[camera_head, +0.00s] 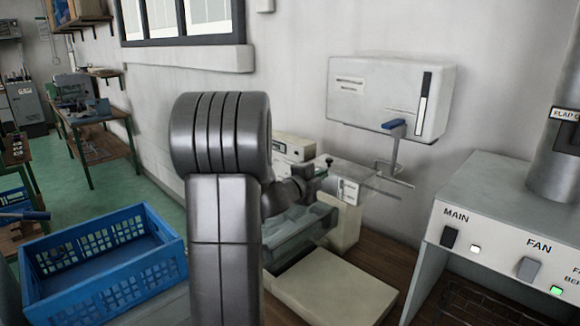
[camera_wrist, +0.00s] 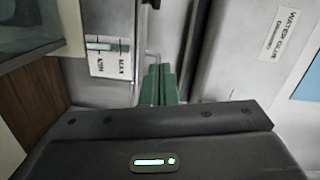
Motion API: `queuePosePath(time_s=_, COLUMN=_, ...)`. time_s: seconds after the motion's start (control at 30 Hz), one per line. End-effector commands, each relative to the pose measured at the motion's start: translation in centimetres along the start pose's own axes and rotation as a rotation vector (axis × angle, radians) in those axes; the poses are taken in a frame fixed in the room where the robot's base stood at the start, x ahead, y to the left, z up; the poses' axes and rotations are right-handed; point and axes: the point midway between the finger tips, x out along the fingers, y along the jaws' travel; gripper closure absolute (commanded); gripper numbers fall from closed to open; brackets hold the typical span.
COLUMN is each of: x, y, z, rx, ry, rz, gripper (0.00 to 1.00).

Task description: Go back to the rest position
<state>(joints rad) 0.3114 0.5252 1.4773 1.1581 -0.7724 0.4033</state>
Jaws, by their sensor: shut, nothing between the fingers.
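My gripper shows in the wrist view with its two green fingers (camera_wrist: 158,84) pressed together and nothing between them. In the head view my grey arm rises in the middle and bends over to the right. Its wrist end is small there, near the clear top of a cream machine (camera_head: 346,222), and the fingertips are hard to make out. I cannot tell whether they touch anything.
A control panel (camera_head: 490,235) with MAIN and FAN switches stands at right. A blue crate (camera_head: 105,262) is at left. A cream plate (camera_head: 330,291) lies in front.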

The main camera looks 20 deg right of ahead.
Motion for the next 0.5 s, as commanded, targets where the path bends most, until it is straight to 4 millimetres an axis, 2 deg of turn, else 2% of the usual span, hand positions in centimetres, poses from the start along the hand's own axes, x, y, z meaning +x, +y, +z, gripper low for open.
queuePosePath(time_s=0.33, x=0.2, y=0.0, z=0.0, rx=0.000, ry=0.001, rz=0.001, gripper=1.00)
queuePosePath(time_s=0.5, x=1.8, y=-0.1, z=-0.1, rx=0.001, ry=0.003, rz=0.001, gripper=1.00)
